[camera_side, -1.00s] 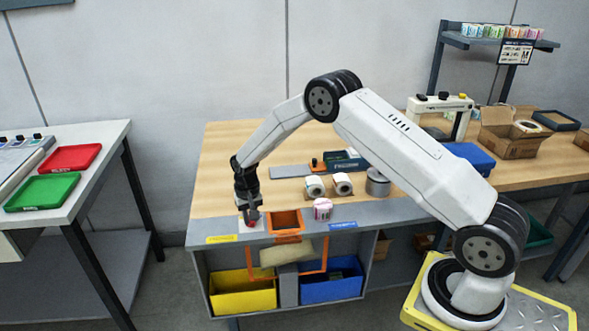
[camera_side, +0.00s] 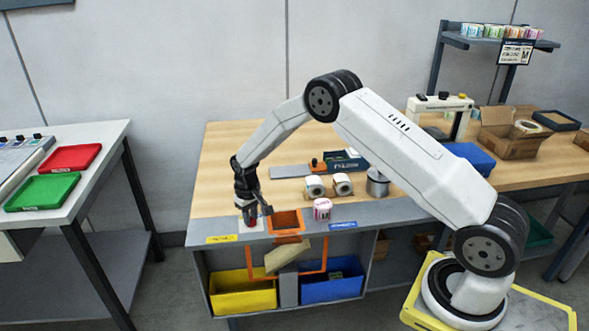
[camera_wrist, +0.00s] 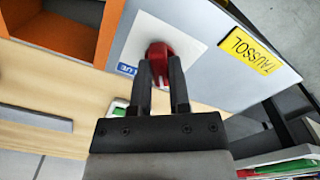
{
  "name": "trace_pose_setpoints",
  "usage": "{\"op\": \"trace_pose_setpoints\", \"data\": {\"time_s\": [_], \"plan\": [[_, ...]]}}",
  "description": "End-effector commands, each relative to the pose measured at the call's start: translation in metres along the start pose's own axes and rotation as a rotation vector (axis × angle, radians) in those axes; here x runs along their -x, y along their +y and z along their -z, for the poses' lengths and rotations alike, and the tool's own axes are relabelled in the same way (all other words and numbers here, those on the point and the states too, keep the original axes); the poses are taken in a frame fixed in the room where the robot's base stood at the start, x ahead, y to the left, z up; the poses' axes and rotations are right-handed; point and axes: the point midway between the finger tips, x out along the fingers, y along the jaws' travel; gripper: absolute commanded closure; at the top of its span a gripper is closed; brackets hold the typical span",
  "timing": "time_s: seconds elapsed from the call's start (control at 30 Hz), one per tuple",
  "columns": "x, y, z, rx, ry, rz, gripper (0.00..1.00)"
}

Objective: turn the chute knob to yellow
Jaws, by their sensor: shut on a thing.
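The red chute knob (camera_wrist: 159,50) sits on a white plate (camera_wrist: 190,42) in the wrist view. My gripper (camera_wrist: 160,78) has its two dark fingers on either side of the knob, shut on it. In the side view the knob (camera_side: 247,223) is partly hidden by my gripper (camera_side: 252,212) at the bench's front left.
A yellow label (camera_side: 222,239) and a blue label (camera_side: 343,226) mark the front edge. A pink-and-white roll (camera_side: 322,208) stands right of the opening. Two label rolls (camera_side: 315,186) and a metal cylinder (camera_side: 377,184) are behind it. The wood left of my gripper is clear.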

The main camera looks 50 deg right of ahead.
Motion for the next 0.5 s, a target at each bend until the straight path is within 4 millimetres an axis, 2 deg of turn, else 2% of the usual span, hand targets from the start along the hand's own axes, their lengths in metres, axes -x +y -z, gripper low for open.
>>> {"op": "trace_pose_setpoints", "data": {"time_s": [0.07,0.1,0.17,0.2,0.5], "plan": [[0.0002,0.0001,0.0005,0.003,0.002,-0.001,1.00],[0.0002,0.0001,0.0005,0.003,0.002,-0.001,0.65],[0.0002,0.0001,0.0005,0.002,0.002,-0.001,0.46],[0.0002,0.0001,0.0004,0.002,0.002,-0.001,0.43],[0.0006,0.0000,0.0002,0.000,0.001,0.000,0.43]]}}
